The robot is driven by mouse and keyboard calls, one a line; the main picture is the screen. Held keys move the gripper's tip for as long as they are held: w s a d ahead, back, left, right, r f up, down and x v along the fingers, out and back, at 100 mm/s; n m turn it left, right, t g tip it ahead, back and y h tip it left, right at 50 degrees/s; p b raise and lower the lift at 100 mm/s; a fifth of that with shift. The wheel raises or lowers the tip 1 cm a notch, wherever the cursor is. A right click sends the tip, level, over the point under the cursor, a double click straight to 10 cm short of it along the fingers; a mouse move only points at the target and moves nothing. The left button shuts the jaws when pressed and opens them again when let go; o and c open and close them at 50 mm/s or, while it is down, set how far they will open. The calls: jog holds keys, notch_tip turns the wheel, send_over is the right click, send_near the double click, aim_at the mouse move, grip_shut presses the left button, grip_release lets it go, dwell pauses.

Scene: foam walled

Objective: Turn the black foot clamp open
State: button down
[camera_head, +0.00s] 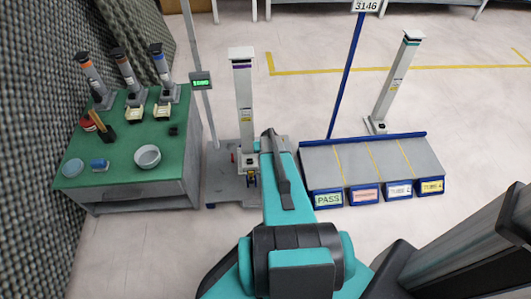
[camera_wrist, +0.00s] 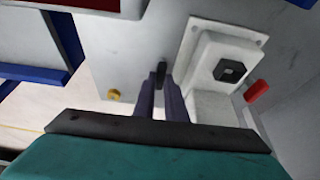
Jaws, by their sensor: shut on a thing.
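The black foot clamp (camera_wrist: 161,72) is a small upright black piece on the grey base plate (camera_wrist: 120,60) in the wrist view. My gripper (camera_wrist: 162,88) is shut on it, with one dark finger on each side. The lower part of the clamp is hidden between the fingers. To the right, close by, is the white foot (camera_wrist: 205,65) of a column, with a black square socket on it. In the head view the white column (camera_head: 243,95) stands on this plate, and my arm hides most of the clamp area.
A red knob (camera_wrist: 257,91) sits right of my fingers and a yellow knob (camera_wrist: 113,95) left of them. A green-topped table (camera_head: 110,165) with columns and bowls stands left. A sloped grey rack (camera_head: 320,165) with labelled bins stands right. Open floor lies behind.

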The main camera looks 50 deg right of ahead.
jog(key=shift+a, duration=0.15)
dwell(0.4)
jog(key=c, duration=1.8)
grip_release()
jog(key=shift+r, duration=0.15)
jog(key=p+v, duration=0.2)
jog(key=v, duration=1.1)
jog(key=shift+r+p, duration=0.25)
jog(key=shift+p, duration=0.05)
jog(key=shift+a, duration=0.15)
